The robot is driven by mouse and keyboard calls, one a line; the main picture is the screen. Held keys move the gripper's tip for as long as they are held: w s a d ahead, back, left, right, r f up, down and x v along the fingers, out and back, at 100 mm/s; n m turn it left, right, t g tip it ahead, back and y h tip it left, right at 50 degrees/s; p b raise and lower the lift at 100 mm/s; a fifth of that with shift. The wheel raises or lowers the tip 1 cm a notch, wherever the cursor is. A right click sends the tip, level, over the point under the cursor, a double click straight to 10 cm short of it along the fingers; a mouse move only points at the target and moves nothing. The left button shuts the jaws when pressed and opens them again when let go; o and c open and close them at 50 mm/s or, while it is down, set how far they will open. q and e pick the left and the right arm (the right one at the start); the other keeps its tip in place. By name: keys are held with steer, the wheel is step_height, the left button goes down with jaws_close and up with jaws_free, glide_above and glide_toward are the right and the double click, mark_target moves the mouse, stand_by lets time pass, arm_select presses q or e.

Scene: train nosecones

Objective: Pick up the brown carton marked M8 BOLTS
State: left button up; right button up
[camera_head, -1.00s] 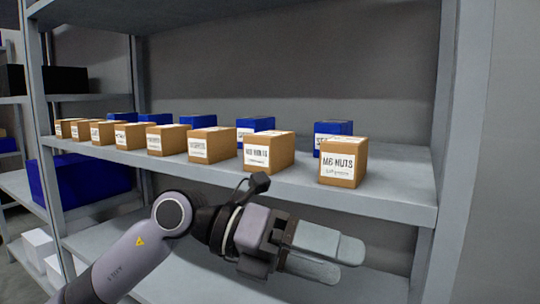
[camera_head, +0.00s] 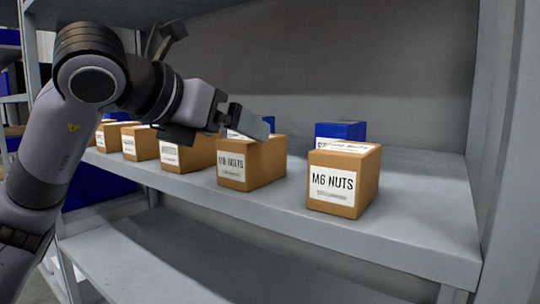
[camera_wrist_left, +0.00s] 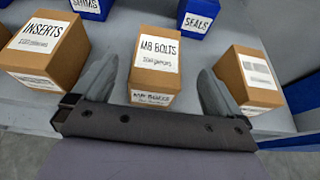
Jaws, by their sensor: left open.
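The brown carton marked M8 BOLTS (camera_head: 264,165) stands on the grey shelf, its white label facing out. In the left wrist view the same carton (camera_wrist_left: 155,82) is in the middle, with M8 BOLTS readable on top. My left gripper (camera_head: 252,124) is open and empty, at the carton's top in the head view. In the left wrist view its two fingers (camera_wrist_left: 157,72) lie either side of the carton, with a gap at each side. I cannot tell how far the fingertips reach down beside it. My right gripper is not in view.
The M6 NUTS carton (camera_head: 343,180) stands to the right. Blue boxes stand behind, one marked SEALS (camera_wrist_left: 196,17). The shelf's front edge (camera_head: 300,222) and right upright (camera_head: 488,130) bound the space.

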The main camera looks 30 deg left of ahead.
arm_select(q)
steer(key=shift+w+f, duration=0.2)
steer(key=shift+w, duration=0.4)
steer(key=p+x, duration=0.1)
steer(key=x, duration=0.4)
steer(key=shift+w+f+p, duration=0.3)
steer(key=shift+p, duration=0.1)
steer(key=c, duration=1.3)
steer(key=shift+a+r, duration=0.1)
steer(key=shift+c, duration=1.3)
steer(key=shift+r, duration=0.1)
